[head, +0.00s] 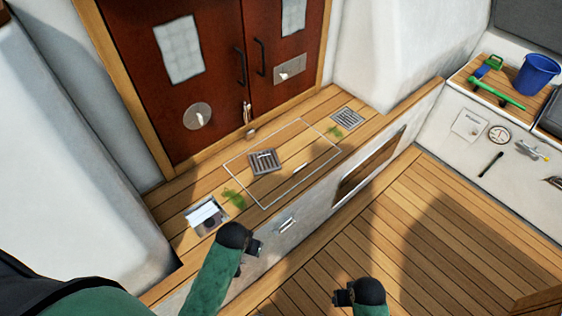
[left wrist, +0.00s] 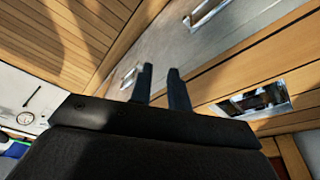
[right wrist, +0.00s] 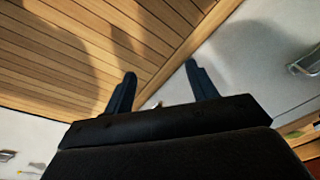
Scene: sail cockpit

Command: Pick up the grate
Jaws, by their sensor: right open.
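A grey-brown slatted grate (head: 265,162) lies flat on the wooden ledge below the red doors, inside a thin white outline. A second, lighter slatted grate (head: 347,120) lies at the ledge's right end; I cannot tell which one the task names. My left gripper (head: 258,248) is in front of the ledge, below and apart from the grates. In the left wrist view its fingers (left wrist: 160,72) are a little apart with nothing between them. My right gripper (head: 340,298) is low over the floor, far from the grates. Its fingers (right wrist: 160,72) are spread and empty.
A metal-rimmed recess (head: 207,215) sits at the ledge's left end, near green scraps (head: 234,198). A small white piece (head: 299,167) lies right of the middle grate. The ledge's white front wall (head: 285,240) carries a handle. A blue bucket (head: 537,74) stands far right.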

